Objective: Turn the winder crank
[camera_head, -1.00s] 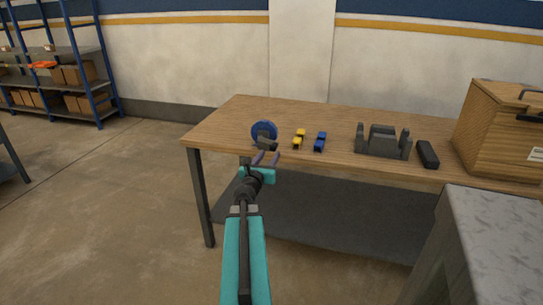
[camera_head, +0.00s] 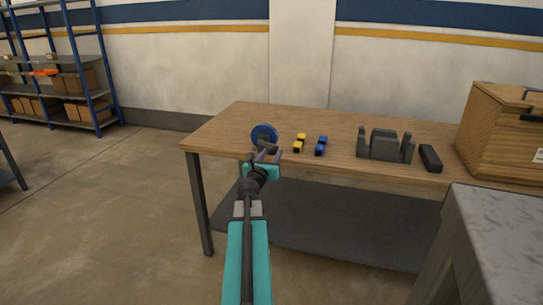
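The winder shows as a blue round disc (camera_head: 264,134) with a dark grey part at its front, at the near left of the wooden table (camera_head: 228,124). My teal arm reaches up from the bottom of the view, and my gripper (camera_head: 266,155) is right in front of the winder. Its fingers overlap the dark part in the picture. The crank itself is too small and too covered to make out, and I cannot tell whether the fingers touch it. How far the fingers are apart is not clear.
A yellow piece (camera_head: 299,142) and a blue piece (camera_head: 321,145) lie just right of the winder. A grey fixture (camera_head: 384,146), a black block (camera_head: 430,158) and a wooden box (camera_head: 501,137) stand further right. A grey-topped surface (camera_head: 505,225) is at the near right. Floor on the left is clear.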

